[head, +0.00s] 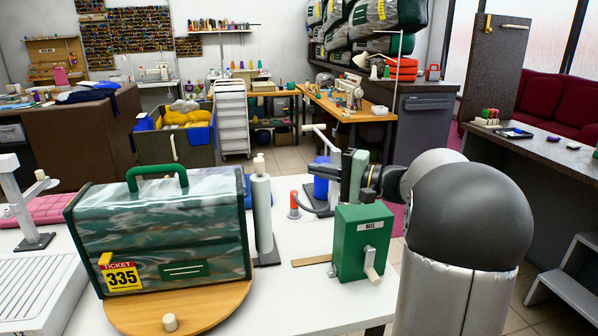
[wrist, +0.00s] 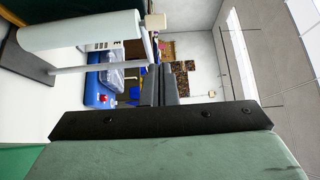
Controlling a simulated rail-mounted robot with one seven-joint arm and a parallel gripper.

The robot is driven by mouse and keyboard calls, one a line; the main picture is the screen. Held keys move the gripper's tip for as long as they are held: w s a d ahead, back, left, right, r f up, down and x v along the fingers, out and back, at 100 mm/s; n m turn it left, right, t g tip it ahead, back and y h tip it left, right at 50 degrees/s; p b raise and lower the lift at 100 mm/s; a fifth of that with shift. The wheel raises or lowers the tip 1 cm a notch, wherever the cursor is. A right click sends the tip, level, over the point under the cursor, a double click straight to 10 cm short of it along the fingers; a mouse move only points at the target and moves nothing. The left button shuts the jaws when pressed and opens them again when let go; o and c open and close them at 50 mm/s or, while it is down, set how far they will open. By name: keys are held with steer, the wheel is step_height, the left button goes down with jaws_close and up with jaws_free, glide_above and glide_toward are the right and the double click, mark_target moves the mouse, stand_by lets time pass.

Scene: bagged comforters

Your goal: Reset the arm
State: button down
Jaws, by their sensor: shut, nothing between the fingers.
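My gripper (head: 351,178) is at the right of the white table in the head view, above and just behind the green reel box (head: 362,242). My arm reaches in from the right.
A grey-white roll on a stand (head: 262,205) stands between the bag and my gripper; a pale roll also shows in the wrist view (wrist: 80,30). A small red-topped post (head: 294,205) is near it. A white stand (head: 30,210) is at the left.

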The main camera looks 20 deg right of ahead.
steer(key=s+a+f+n+g+h+p, duration=0.1)
steer(key=s+a+f+g, duration=0.45)
steer(key=a, duration=0.25)
steer(key=s+a+f+n+g+h, duration=0.1)
steer(key=s+a+f+n+g, duration=0.1)
steer(key=s+a+f+g, duration=0.35)
steer(key=s+a+f+n+g+h, duration=0.1)
steer(key=s+a+f+n+h, duration=0.1)
steer(key=s, duration=0.7)
steer(key=s+a+f+n+h+p, duration=0.1)
steer(key=s+f+n+h, duration=0.3)
steer(key=s+f+h, duration=0.3)
steer(key=s+h, duration=0.1)
steer(key=s, duration=0.1)
steer(key=shift+s+a+f+n+g, duration=0.3)
steer(key=shift+a+n+g, duration=0.05)
steer(key=shift+n+g, duration=0.05)
